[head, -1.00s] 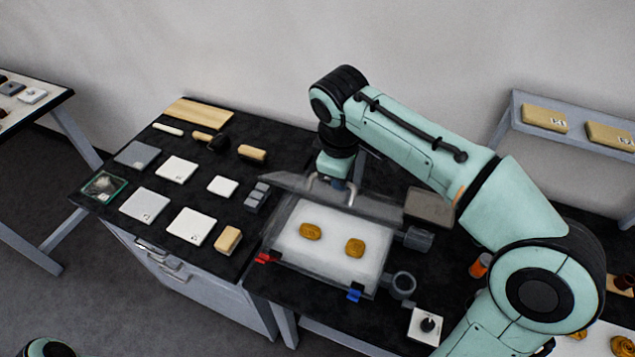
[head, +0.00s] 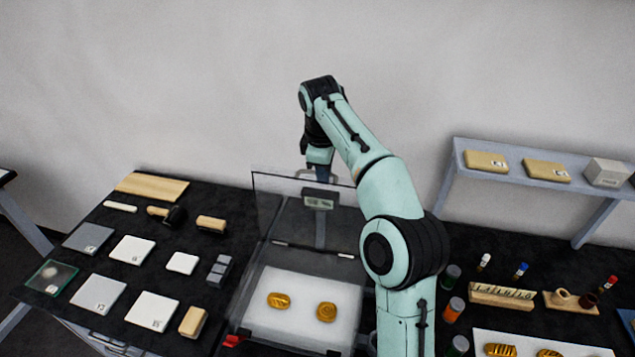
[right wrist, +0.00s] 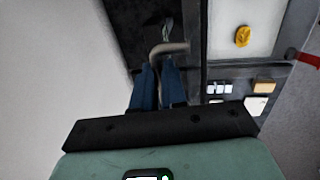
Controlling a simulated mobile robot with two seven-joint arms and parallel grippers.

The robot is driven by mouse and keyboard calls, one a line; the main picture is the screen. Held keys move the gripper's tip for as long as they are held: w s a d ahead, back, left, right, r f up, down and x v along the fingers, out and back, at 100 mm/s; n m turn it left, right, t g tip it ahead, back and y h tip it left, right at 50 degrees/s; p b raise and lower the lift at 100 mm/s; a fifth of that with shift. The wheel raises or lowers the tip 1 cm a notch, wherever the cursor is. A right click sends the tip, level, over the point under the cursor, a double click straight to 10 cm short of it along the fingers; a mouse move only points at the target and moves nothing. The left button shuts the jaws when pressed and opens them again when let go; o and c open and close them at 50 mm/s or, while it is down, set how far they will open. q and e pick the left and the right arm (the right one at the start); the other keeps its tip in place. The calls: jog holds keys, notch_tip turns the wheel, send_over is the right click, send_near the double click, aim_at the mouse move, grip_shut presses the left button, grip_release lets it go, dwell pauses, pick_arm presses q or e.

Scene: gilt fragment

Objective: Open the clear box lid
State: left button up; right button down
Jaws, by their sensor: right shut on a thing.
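The clear box lid (head: 285,215) stands raised, close to upright, at the back of the box. The box holds a white pad (head: 300,310) with two gold pieces (head: 279,300) (head: 326,312) on it. My right gripper (head: 320,181) is at the lid's upper edge, partly hidden behind the clear panel. In the right wrist view its blue fingers (right wrist: 158,86) are shut on the curved grey lid handle (right wrist: 168,48). One gold piece (right wrist: 242,37) also shows there. My left gripper is out of view.
Left of the box are white tiles (head: 132,249), brushes (head: 212,224) and a wooden board (head: 152,187). A raised shelf (head: 520,170) with packets stands at right. Jars (head: 454,309) and a wooden rack (head: 500,295) lie right of my arm. The wall is close behind.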

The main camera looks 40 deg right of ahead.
jog(key=shift+w+d+f, duration=0.2)
jog(key=shift+w+d, duration=0.05)
jog(key=shift+d, duration=0.2)
jog(key=shift+w+d+f, duration=0.15)
jog(key=shift+w+d, duration=0.1)
jog(key=shift+d, duration=0.5)
jog(key=shift+w+r, duration=0.1)
jog(key=shift+r, duration=0.05)
jog(key=c, duration=1.4)
grip_release()
jog(key=shift+d, duration=0.1)
jog(key=shift+o, duration=1.1)
jog(key=shift+w+d+f, duration=0.2)
jog(key=shift+d, duration=0.05)
jog(key=shift+w+d+f, duration=0.1)
jog(key=shift+w+d, duration=0.05)
jog(key=shift+a, duration=0.25)
jog(key=shift+a, duration=0.15)
